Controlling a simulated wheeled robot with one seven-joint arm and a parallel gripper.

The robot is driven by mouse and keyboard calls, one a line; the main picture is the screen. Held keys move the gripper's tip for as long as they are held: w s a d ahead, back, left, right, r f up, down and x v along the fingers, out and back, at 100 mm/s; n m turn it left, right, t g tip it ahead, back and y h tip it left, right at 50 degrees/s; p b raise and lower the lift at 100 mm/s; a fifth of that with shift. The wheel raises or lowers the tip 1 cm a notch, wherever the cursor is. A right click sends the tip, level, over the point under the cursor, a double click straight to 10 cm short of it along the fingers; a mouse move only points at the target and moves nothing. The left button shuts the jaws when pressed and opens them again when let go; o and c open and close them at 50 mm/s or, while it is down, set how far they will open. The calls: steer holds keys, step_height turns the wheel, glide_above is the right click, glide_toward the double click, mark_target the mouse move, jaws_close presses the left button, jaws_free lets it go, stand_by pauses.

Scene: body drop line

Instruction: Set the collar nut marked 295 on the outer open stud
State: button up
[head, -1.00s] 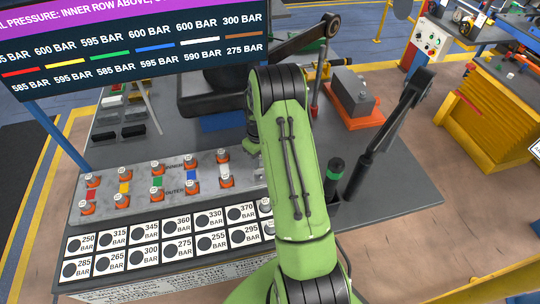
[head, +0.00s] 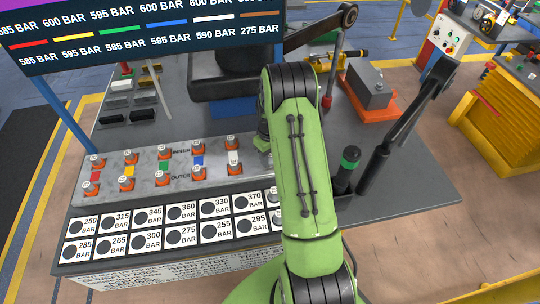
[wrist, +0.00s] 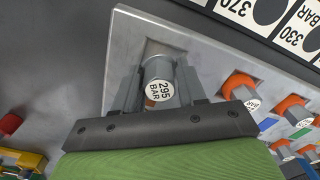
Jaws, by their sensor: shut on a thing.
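In the wrist view my gripper (wrist: 156,95) is shut on the collar nut marked 295 (wrist: 160,90), a grey cylinder with a white "295 BAR" face. The nut is over the end of the grey stud block (wrist: 130,45). A bit of orange shows beside the nut, but I cannot tell whether the nut is on a stud or above it. In the head view the block (head: 80,193) has inner and outer rows of orange-collared fittings with colour patches. My green arm covers its right end, hiding the gripper and nut.
The nut rack (head: 68,233) with labelled spots lies in front of the block; many show dark circles. A black post with a green band (head: 348,160) and a dark lever (head: 400,130) stand right of my arm.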

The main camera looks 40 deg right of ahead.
steer(key=shift+f+b, duration=0.35)
steer(key=shift+f, duration=0.05)
steer(key=o, duration=1.2)
steer(key=shift+r+p, duration=1.95)
steer(key=shift+r, duration=1.1)
